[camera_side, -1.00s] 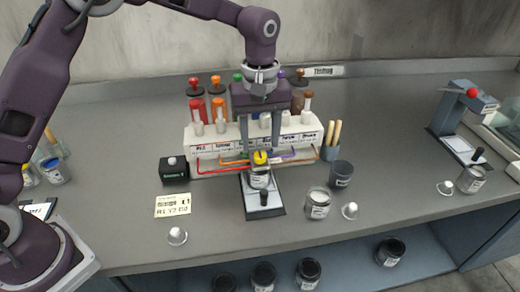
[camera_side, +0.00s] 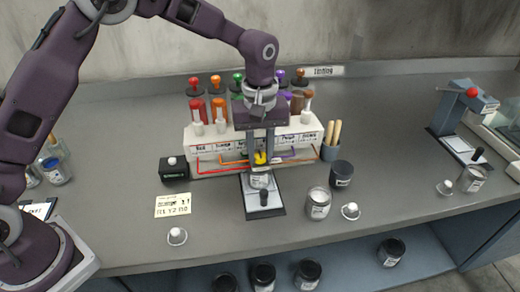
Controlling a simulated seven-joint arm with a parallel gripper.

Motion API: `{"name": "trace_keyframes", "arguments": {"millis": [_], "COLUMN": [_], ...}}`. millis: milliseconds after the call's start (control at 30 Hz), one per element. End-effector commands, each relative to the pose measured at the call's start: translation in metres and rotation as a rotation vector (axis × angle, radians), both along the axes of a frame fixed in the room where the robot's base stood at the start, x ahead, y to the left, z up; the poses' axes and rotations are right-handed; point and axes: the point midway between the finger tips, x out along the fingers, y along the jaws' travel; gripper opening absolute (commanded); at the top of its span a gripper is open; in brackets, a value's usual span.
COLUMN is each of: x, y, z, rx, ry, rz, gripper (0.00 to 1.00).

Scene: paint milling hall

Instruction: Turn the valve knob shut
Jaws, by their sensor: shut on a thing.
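A small yellow knob (camera_side: 260,158) with a dark mark shows at the front of the white dispenser rack (camera_side: 197,144), where coloured pipes run together. My gripper (camera_side: 260,161) points down with its two fingers around the knob, shut on it. The fingers hide the knob's sides, so I cannot tell exactly how far it is turned. A small jar (camera_side: 260,180) stands just below the knob on a dark-edged plate (camera_side: 250,208).
Paint bottles with coloured tops stand behind the rack. A black box (camera_side: 174,169) and a written card (camera_side: 173,205) lie left. An open jar (camera_side: 317,204), a dark cup (camera_side: 341,174) and a brush holder (camera_side: 331,151) stand right. The front counter has free room.

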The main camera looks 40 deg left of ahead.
Motion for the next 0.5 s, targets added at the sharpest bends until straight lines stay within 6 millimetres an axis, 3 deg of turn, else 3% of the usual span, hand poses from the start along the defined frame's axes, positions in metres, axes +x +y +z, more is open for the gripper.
{"name": "trace_keyframes", "arguments": {"millis": [267, 500], "x": [0.0001, 0.0002], "y": [0.0, 0.0001], "z": [0.0006, 0.0008], "rx": [-0.001, -0.001], "ry": [-0.001, -0.001], "rz": [-0.115, -0.322], "gripper": [0.0, 0.0]}}
